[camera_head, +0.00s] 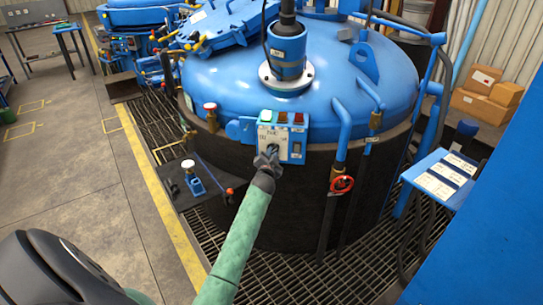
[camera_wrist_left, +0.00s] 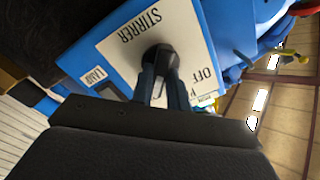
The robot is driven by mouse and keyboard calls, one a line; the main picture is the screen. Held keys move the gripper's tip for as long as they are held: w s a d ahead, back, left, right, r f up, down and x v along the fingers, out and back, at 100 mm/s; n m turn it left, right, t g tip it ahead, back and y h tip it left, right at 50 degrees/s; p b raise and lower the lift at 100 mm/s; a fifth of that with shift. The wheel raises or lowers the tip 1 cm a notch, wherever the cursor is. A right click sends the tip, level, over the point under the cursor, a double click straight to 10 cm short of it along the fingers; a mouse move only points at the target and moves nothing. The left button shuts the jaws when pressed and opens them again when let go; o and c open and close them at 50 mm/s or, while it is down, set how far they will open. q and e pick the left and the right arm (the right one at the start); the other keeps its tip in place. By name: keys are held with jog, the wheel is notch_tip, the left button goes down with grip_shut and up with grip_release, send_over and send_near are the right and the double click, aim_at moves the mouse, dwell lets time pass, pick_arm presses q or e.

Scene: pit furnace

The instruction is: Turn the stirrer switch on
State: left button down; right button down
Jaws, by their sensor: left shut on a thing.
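The stirrer switch is a dark rotary knob (camera_wrist_left: 160,58) on a white plate (camera_wrist_left: 125,48) marked STIRRER and OFF, in the left wrist view. The plate is on a blue control box (camera_head: 297,150) on the front of the blue furnace in the head view. Green, dark and red lamps line the top of the box. My left gripper (camera_head: 267,158) reaches the box from below. In the left wrist view its two fingers (camera_wrist_left: 163,85) are shut on the knob, one on each side. The knob is partly hidden by the fingers. My right gripper is not in view.
The large blue furnace lid (camera_head: 340,75) rises behind the box. A red valve wheel (camera_head: 342,184) is to the right of it. A blue stand with labels (camera_head: 445,178) is at the right. Grating (camera_head: 310,270) covers the floor below; open concrete floor lies left.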

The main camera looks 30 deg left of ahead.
pick_arm(q)
jog(key=shift+m, duration=0.3)
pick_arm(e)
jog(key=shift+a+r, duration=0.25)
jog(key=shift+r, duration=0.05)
pick_arm(q)
jog(key=c, duration=1.4)
grip_release()
jog(key=shift+o, duration=0.2)
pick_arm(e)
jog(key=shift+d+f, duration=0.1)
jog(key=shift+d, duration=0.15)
